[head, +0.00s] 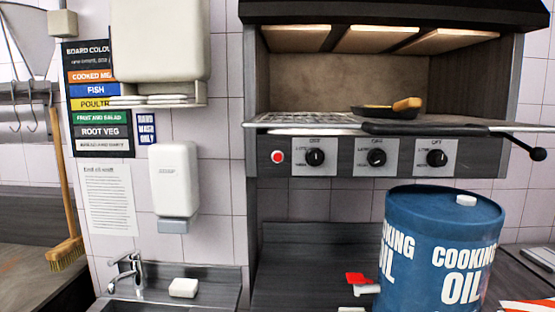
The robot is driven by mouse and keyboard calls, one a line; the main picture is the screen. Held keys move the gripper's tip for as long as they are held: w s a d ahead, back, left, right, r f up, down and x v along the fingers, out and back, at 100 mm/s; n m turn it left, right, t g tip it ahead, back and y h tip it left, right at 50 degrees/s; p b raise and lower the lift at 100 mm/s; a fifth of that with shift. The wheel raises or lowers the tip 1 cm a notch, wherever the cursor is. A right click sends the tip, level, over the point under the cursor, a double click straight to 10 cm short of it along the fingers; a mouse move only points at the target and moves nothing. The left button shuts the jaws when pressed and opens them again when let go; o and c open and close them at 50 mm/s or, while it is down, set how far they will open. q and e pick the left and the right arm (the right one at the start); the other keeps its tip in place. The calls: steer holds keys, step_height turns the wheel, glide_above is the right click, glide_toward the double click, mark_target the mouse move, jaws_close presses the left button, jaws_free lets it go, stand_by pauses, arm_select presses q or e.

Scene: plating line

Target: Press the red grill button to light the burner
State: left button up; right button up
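The grill (343,70) is a dark, open-fronted unit on the tiled wall, right of centre in the head view. The red grill button (278,156) is a small round button at the left end of its front panel, left of three black knobs (376,157). The button's face is unobstructed. Pale, warm-toned panels (380,38) show under the grill's hood; I cannot tell whether they are lit. No flame is visible. Neither of my grippers is in view.
A pan (388,112) sits on the grill's rack. A black ball-ended lever (537,153) sticks out at right. A blue cooking oil drum (425,240) stands below the knobs. A red and white item (360,279) lies beside it. A sink tap (128,268) is at lower left.

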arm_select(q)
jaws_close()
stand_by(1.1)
